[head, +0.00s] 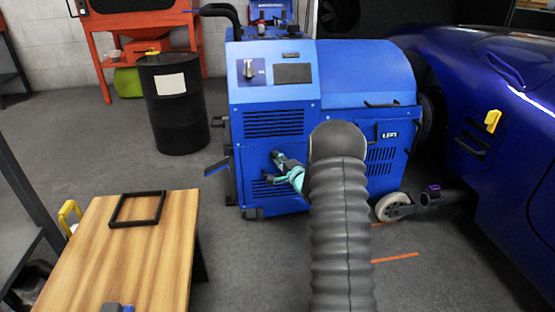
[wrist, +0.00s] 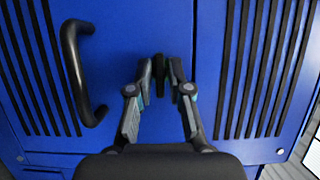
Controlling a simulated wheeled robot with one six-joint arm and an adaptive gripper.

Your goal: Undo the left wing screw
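The blue dynamometer cabinet (head: 270,95) stands in the middle of the head view. My gripper (head: 276,168) is at its front panel, between two sets of louvres. In the wrist view a small dark part (wrist: 158,75), which looks like the left wing screw, stands out from the blue panel between the fingertips of my gripper (wrist: 162,80). The fingers are on either side of it, with a narrow blue gap showing at the right finger. Firm contact is not visible. The screw cannot be made out in the head view.
A black bar handle (wrist: 80,72) is left of the fingers in the wrist view. A wooden table (head: 135,250) with a black frame (head: 137,209) stands front left. A black drum (head: 176,110) is behind it. A blue car (head: 480,120) is at the right.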

